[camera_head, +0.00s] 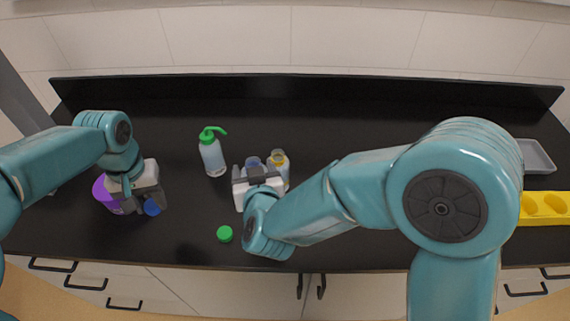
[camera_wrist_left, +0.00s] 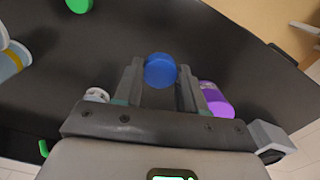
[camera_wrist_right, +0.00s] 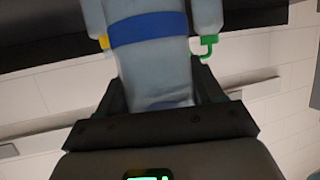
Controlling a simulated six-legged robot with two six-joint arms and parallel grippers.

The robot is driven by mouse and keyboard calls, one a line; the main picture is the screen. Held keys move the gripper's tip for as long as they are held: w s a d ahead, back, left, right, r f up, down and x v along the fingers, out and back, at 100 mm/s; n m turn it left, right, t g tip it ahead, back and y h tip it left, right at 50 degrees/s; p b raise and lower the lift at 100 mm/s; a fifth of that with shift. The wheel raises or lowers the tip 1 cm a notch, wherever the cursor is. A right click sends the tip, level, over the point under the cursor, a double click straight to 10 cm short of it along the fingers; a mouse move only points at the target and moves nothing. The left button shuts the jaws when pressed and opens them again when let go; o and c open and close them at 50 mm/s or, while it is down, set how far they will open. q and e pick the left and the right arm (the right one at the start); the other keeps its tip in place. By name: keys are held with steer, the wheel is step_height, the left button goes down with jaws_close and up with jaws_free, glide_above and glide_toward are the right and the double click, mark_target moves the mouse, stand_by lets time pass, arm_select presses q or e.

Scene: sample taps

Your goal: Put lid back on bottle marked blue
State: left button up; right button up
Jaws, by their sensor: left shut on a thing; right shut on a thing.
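The blue lid (camera_head: 152,206) is between the fingertips of my left gripper (camera_head: 143,203), over the left part of the bench. It also shows clearly in the left wrist view (camera_wrist_left: 160,70), with a finger on each side. My right gripper (camera_head: 258,176) is shut on the clear bottle with the blue band (camera_wrist_right: 150,28). The top of this bottle (camera_head: 253,161) shows just beyond the gripper in the head view; the gripper hides its lower part. The lid and the bottle are well apart.
A bottle with a yellow band (camera_head: 280,163) stands close right of the held bottle. A green-topped wash bottle (camera_head: 212,157) stands behind left. A green lid (camera_head: 224,233) lies near the front edge. A purple object (camera_head: 103,192) is beside my left gripper. A yellow rack (camera_head: 545,208) and grey tray (camera_head: 537,157) are right.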

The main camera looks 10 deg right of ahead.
steer(key=a, duration=0.2)
steer(key=a+r, duration=0.1)
steer(key=a, duration=0.1)
steer(key=shift+s, duration=0.35)
arm_select(q)
steer(key=shift+s+a+m, duration=0.15)
steer(key=shift+s+m, duration=0.15)
steer(key=shift+s, duration=0.1)
steer(key=r, duration=0.1)
steer(key=a+r+m, duration=0.1)
steer(key=r, duration=0.1)
steer(key=shift+r, duration=0.1)
steer(key=d+r+m, duration=0.3)
steer(key=d+r, duration=0.4)
steer(key=d, duration=0.3)
steer(key=d+r+m, duration=0.3)
steer(key=d+r, duration=0.4)
steer(key=d, duration=0.3)
steer(key=shift+s+d, duration=0.3)
steer(key=shift+d, duration=0.05)
